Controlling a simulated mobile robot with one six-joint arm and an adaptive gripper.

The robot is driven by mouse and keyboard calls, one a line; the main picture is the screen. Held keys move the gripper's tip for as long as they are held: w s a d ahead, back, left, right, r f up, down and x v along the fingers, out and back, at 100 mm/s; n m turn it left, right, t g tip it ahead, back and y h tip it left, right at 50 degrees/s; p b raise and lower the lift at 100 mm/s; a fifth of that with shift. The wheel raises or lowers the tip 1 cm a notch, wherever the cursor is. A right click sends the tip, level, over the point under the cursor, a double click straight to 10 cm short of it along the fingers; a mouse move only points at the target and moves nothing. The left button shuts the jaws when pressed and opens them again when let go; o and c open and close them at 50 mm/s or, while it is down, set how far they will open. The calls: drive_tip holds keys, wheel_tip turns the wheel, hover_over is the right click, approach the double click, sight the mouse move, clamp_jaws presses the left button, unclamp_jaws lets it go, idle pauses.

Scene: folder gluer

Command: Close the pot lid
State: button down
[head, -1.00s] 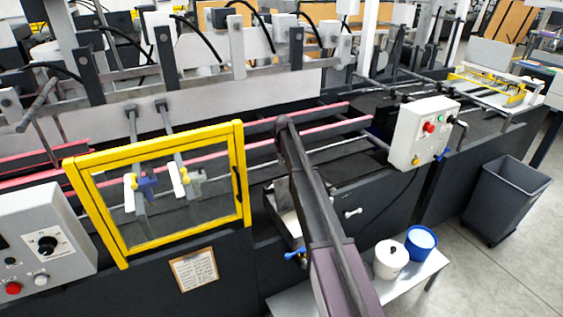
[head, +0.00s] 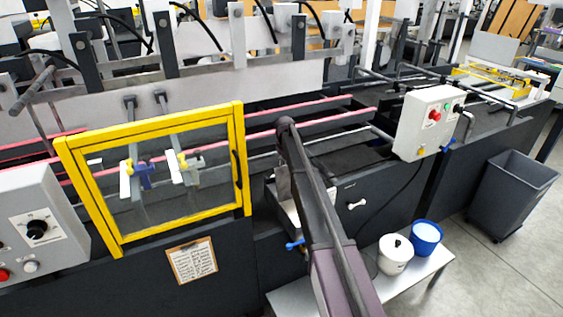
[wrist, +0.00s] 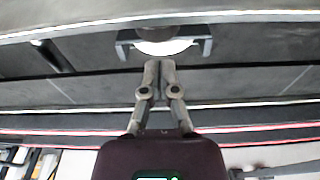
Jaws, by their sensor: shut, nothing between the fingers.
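My gripper (wrist: 159,66) shows in the wrist view, its two fingers together and empty. Its tips are just below, in the picture, a pale round part (wrist: 165,46) between dark bracket arms; I cannot tell if they touch. In the head view my arm hides the gripper. A grey metal box (head: 289,213) on the machine front, with a pale upright plate (head: 282,182) and a blue handle below, is partly behind my arm; I cannot tell if this is the pot with its lid raised. A white pot (head: 395,260) with a black-knobbed lid on it stands on the low bench.
A blue tub (head: 427,238) with a white top or filling stands beside the white pot on the bench (head: 432,265). A yellow-framed guard (head: 240,155) is left of my arm. A grey control box (head: 425,122) and a dark bin (head: 512,192) are to the right.

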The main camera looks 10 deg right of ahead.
sight(290, 180)
drive_tip(key=shift+s+d+r, duration=0.2)
drive_tip(key=shift+s+d, duration=0.05)
drive_tip(key=shift+s, duration=0.4)
drive_tip(key=shift+s+d+r, duration=0.2)
drive_tip(key=shift+s, duration=0.45)
drive_tip(key=shift+a, duration=0.2)
